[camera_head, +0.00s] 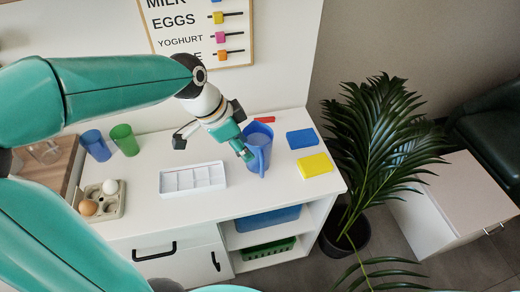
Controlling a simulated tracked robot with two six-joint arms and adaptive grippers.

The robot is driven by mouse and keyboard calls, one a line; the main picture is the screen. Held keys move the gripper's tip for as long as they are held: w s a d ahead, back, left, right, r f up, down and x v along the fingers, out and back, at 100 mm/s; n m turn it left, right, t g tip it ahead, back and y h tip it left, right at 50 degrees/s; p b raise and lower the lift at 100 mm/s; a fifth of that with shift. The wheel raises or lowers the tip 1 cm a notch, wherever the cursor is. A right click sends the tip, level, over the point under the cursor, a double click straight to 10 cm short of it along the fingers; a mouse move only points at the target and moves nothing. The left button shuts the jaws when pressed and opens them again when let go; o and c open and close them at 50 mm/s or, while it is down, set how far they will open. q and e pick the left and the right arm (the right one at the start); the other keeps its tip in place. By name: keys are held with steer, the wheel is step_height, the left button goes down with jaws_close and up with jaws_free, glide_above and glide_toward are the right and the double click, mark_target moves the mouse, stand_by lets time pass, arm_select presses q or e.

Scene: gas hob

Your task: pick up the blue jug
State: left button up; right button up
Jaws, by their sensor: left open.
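The blue jug (262,136) stands upright on the white counter, right of the middle. A lighter blue strip on its front side looks like its handle. My left gripper (245,154) reaches down from the upper left, and its fingertips are close against the left side of the jug. It is open. The gripper covers part of the jug's left side, and I cannot tell whether the fingers touch the jug. My right gripper is not in view.
A white compartment tray (193,189) lies left of the jug. Blue (302,138) and yellow (315,165) blocks lie to its right, and a red item (265,119) behind. Blue (96,145) and green (125,139) cups and an egg holder (103,211) stand further left.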

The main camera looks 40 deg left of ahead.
arm_select(q)
glide_above(262, 170)
steer(key=s+a, duration=0.2)
step_height(262, 170, down, 7)
steer(key=shift+w+x, duration=0.2)
steer(key=shift+x, duration=3.2)
steer(key=shift+r, duration=0.15)
jaws_close()
